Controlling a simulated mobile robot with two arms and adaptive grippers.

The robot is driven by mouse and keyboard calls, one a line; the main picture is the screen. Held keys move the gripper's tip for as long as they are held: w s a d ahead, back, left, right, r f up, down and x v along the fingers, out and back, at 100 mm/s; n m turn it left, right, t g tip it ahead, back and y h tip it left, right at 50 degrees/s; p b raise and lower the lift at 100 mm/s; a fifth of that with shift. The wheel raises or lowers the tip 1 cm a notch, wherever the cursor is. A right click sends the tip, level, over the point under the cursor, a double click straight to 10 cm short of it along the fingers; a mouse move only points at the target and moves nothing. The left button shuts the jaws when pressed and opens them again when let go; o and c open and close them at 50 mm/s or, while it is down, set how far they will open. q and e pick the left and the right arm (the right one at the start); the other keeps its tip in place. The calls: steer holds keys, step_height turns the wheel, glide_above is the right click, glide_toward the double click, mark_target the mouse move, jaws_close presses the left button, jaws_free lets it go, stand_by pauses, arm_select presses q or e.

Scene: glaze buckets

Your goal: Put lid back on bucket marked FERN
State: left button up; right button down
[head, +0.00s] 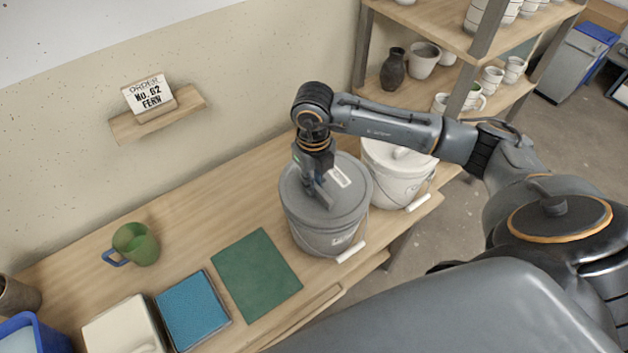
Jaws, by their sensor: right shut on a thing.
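A grey bucket (308,235) stands on the wooden bench right of centre, with a wire bail and white handle grip at its front. Its grey lid (349,199) is over the bucket's mouth, with a small pale label too small to read; I cannot tell whether it is fully seated. My right gripper (317,191) comes down from above and is shut on the lid's handle, which its fingers mostly hide. A white bucket (397,186) with a pale lid (408,156) stands just behind to the right, partly hidden by my arm. My left gripper is out of view.
A card (149,96) on a wall shelf (185,110) reads "ORDER NO. 62 FERN". A green mug (138,245), green mat (256,276), blue square (192,311) and cream container (122,328) lie left. Pottery shelves (415,25) stand behind.

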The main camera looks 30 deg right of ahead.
steer(key=shift+f+b, duration=0.45)
steer(key=shift+b, duration=0.25)
stand_by(0.9)
stand_by(0.3)
steer(key=c, duration=0.8)
jaws_free()
steer(key=shift+r, duration=0.1)
steer(key=shift+r+p, duration=2.15)
steer(key=shift+r, duration=1.3)
